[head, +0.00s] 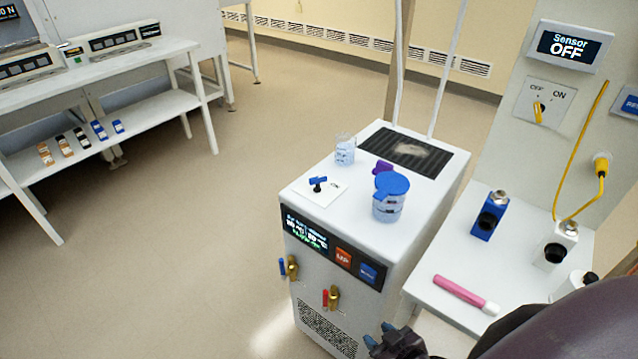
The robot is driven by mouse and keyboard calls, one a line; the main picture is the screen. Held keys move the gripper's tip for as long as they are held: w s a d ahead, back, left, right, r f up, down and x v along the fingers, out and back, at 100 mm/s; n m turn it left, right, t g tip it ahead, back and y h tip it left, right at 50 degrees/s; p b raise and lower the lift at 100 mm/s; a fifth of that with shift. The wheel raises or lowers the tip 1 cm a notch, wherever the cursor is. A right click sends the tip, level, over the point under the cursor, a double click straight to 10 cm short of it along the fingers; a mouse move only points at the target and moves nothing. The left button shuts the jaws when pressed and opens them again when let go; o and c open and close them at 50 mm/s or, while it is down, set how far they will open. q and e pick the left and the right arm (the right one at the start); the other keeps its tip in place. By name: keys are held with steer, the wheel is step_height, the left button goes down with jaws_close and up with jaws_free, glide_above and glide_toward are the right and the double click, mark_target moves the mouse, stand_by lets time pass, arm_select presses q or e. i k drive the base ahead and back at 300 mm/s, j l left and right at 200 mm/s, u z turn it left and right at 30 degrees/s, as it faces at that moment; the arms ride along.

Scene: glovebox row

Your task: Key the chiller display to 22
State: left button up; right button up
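The chiller (385,240) is a white cabinet in the middle of the head view. Its dark display (306,230) is on the upper front panel, with white and green characters too small to read. Right of it are an orange button (343,258) that seems to read UP and a blue button (368,272) whose label I cannot read. My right gripper (380,335) is at the bottom edge, in front of and below the buttons, apart from them. Its two blue fingertips stand apart with nothing visible between them. My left gripper is out of view.
Brass taps (333,297) stick out below the panel. At right, a bench (430,285) holds a pink tube (460,293). Open floor lies left.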

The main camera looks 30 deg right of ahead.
mark_target(344, 258)
steer(key=z, duration=1)
